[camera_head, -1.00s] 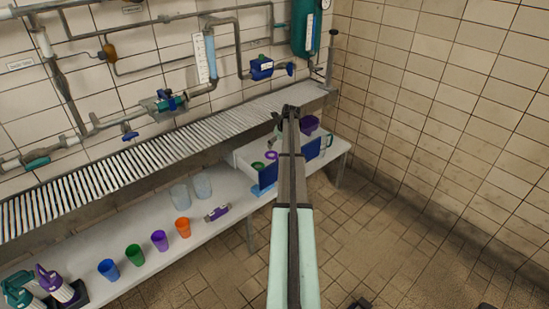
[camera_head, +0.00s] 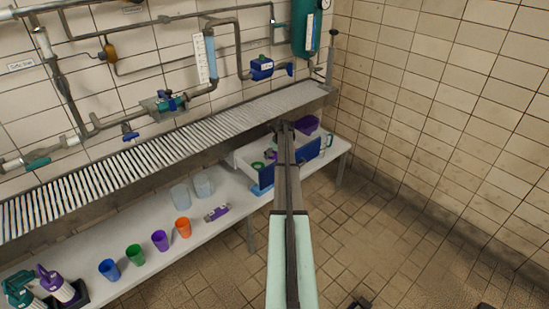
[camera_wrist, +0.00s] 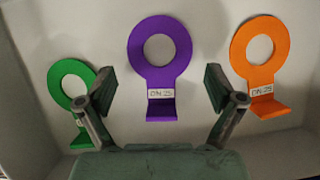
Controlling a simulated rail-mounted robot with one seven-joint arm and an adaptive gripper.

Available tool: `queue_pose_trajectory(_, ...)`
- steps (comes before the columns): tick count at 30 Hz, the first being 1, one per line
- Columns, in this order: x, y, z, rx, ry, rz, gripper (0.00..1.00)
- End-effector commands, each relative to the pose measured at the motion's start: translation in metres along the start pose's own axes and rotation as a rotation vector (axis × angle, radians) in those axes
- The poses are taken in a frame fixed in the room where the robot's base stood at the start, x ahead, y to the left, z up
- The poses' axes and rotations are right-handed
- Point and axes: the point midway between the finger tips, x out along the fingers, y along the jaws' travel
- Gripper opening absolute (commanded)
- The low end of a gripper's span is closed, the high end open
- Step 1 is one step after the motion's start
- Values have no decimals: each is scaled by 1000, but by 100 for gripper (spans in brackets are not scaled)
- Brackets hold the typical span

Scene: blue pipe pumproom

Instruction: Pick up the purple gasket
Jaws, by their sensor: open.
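The purple gasket (camera_wrist: 160,79) is a flat ring with a tab and a white label reading DN 25. It lies at the centre of the wrist view on the pale floor of a white box (camera_head: 247,165). My gripper (camera_wrist: 172,88) is open, with its two fingers to the left and right of the gasket's tab, and nothing is between them. I cannot tell how high the fingers are above the gasket. In the head view my arm covers part of the box, and my gripper (camera_head: 282,128) is small and dark above it.
A green gasket (camera_wrist: 69,90) lies left of the purple one, close to my left finger. An orange gasket (camera_wrist: 262,60) lies to the right. The box stands on a bench (camera_head: 150,262) under a slatted shelf (camera_head: 160,133).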

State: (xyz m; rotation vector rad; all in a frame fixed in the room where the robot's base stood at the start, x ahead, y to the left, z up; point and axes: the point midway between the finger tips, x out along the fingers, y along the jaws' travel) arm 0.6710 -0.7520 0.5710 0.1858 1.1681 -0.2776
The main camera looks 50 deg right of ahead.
Motion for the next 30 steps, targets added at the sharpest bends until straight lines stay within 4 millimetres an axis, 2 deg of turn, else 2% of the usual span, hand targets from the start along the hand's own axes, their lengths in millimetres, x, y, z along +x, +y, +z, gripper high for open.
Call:
queue_pose_trajectory(3, 0, 0, 0, 0, 0, 0, 93)
queue_pose_trajectory(8, 0, 0, 0, 0, 0, 0, 36)
queue_pose_trajectory(9, 0, 0, 0, 0, 0, 0, 32)
queue_pose_trajectory(23, -3, 0, 1, 0, 0, 0, 31)
queue_pose_trajectory(30, -24, 0, 10, 0, -2, -1, 31)
